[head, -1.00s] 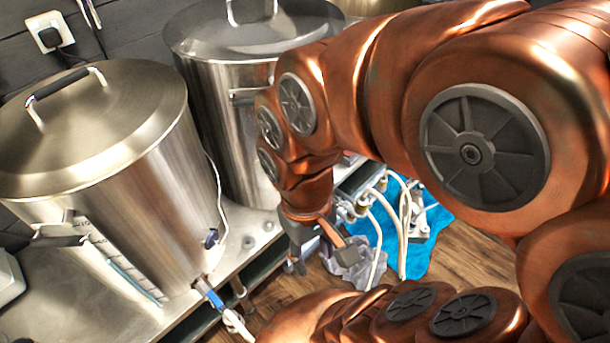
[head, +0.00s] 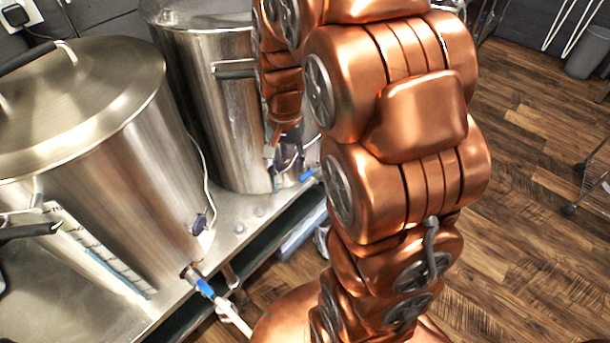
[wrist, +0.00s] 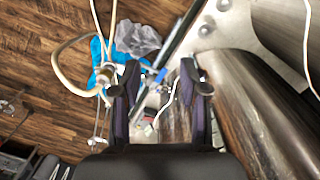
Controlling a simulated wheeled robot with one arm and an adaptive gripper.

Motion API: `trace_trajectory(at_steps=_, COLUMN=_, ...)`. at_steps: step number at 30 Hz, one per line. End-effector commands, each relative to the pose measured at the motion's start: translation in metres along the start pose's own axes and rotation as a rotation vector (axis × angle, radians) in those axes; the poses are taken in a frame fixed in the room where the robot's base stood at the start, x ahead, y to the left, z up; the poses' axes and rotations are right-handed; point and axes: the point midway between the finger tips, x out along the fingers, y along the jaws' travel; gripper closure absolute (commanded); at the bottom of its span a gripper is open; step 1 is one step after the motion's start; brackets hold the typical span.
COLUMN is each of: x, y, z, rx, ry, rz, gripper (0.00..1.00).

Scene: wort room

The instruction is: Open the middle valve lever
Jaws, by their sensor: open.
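The middle steel kettle (head: 215,125) stands on the metal bench behind the left kettle. A small blue valve lever (head: 306,175) shows low at its right side, just beyond the bench edge. My gripper (head: 286,158) is close beside the kettle's lower wall, just left of and above that lever in the head view. In the wrist view, my gripper (wrist: 160,95) has its two dark fingers apart with nothing clearly held between them. A small blue part (wrist: 160,74) shows between and beyond the fingertips; I cannot tell for sure that it is the lever.
The left kettle (head: 110,145) has its own blue-handled valve (head: 206,288) with a pale hose at the bench edge. The metal bench (head: 250,226) is narrow between the kettles. A blue cloth (wrist: 98,50) and hoses lie on the wooden floor.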

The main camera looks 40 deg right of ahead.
Motion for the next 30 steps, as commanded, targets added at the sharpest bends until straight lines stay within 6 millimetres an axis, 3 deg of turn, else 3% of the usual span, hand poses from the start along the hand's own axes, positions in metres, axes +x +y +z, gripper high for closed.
trace_trajectory(at_steps=1, x=0.016, y=-0.001, z=-0.017, rx=0.052, ry=0.000, rz=-0.001, gripper=0.56)
trace_trajectory(at_steps=6, x=0.053, y=-0.003, z=-0.067, rx=0.220, ry=0.014, rz=-0.014, gripper=0.56)
trace_trajectory(at_steps=15, x=0.109, y=0.002, z=-0.134, rx=0.450, ry=0.034, rz=-0.036, gripper=0.56)
trace_trajectory(at_steps=21, x=0.124, y=0.005, z=-0.151, rx=0.511, ry=0.041, rz=-0.044, gripper=0.56)
trace_trajectory(at_steps=30, x=0.142, y=0.004, z=-0.152, rx=0.516, ry=0.038, rz=-0.042, gripper=0.56)
